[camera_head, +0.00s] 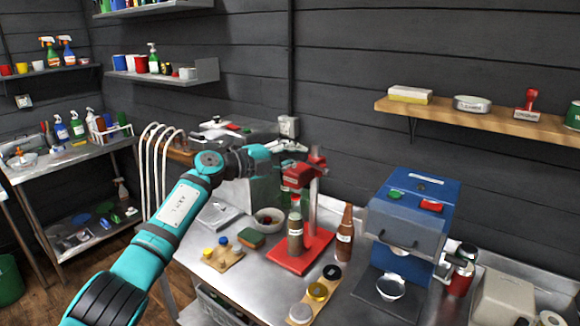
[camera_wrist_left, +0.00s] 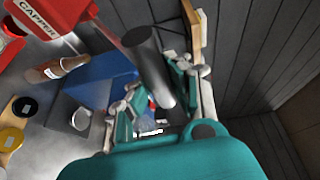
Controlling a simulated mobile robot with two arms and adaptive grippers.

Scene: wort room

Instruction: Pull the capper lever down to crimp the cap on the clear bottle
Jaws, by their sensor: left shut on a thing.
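The red capper (camera_head: 318,250) stands on the steel table, with a silver post and a red head. The clear bottle (camera_head: 296,238) stands upright on its base, under the head, with brownish contents and a label. Its top is partly hidden by the head, so I cannot tell how the cap sits. My left gripper (camera_head: 289,148) is up at the left of the capper's top. In the left wrist view, its fingers are shut on the grey cylindrical grip of the capper lever (camera_wrist_left: 148,66). The lever is largely hidden in the head view. My right gripper is not in view.
A brown bottle (camera_head: 345,234) stands right of the capper, close to a blue machine (camera_head: 415,215). A board with round lids (camera_head: 318,291) lies in front. A wooden shelf (camera_head: 460,115) hangs at right.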

